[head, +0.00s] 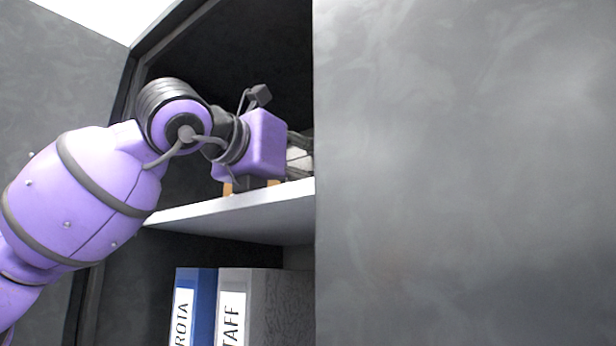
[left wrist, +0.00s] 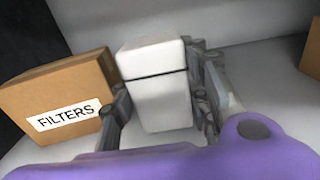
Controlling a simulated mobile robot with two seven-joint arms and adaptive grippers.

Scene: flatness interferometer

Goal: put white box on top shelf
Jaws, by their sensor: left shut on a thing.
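The white box (left wrist: 160,92) stands between the fingers of my left gripper (left wrist: 163,112) in the left wrist view, and the gripper is shut on it. In the head view my left gripper (head: 296,158) reaches into the cabinet just above the top shelf (head: 235,210). There only a small pale part of the white box (head: 299,160) shows, the rest hidden by my wrist and the grey panel. The top shelf surface (left wrist: 262,62) also shows in the left wrist view. Whether the box touches the shelf is hard to tell. My right gripper is not in view.
A brown box labelled FILTERS (left wrist: 62,100) stands on the shelf, close to the left finger. Another brown box (left wrist: 313,48) is at the right edge. A grey panel (head: 465,170) covers the right half of the head view. Blue (head: 197,300) and grey (head: 265,305) binders stand below.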

